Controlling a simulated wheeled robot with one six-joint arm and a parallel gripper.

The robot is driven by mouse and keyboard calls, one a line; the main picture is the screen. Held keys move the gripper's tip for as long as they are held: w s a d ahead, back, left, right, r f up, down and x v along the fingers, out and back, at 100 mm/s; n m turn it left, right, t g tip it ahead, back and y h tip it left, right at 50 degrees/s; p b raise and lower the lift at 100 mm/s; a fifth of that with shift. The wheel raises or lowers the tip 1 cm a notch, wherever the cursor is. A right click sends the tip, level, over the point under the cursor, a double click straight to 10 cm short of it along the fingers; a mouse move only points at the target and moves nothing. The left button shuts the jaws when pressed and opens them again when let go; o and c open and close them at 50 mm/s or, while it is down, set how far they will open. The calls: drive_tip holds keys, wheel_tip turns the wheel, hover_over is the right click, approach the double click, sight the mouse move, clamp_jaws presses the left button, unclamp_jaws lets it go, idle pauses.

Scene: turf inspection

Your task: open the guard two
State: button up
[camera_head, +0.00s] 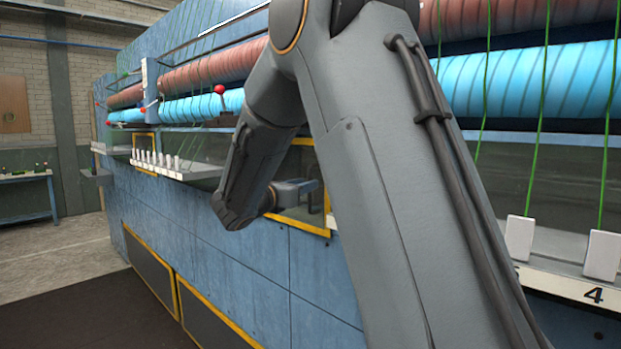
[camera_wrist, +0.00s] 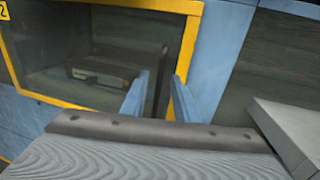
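Guard two is a see-through panel in a yellow frame (camera_wrist: 120,5) on the blue machine front, with a yellow "2" label at its upper left in the wrist view. Its yellow frame (camera_head: 318,231) also shows in the head view, partly hidden behind my arm. The guard looks closed. A dark upright handle (camera_wrist: 163,65) stands near its right side. My gripper (camera_wrist: 159,88) is open, with one finger on each side of the handle in the picture. I cannot tell whether either finger touches it. My gripper (camera_head: 312,186) is in front of the guard in the head view.
A white-edged ledge with several white pegs (camera_head: 160,162) juts out left of my arm. Another ledge marked 4 (camera_head: 590,292) is at the right. Red and blue rollers (camera_head: 200,106) run above. Floor is open at the left, before a blue bench (camera_head: 25,178).

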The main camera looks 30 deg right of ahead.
sight(310, 209)
drive_tip(key=shift+p+x, duration=0.55)
drive_tip(key=shift+x, duration=1.2)
clamp_jaws()
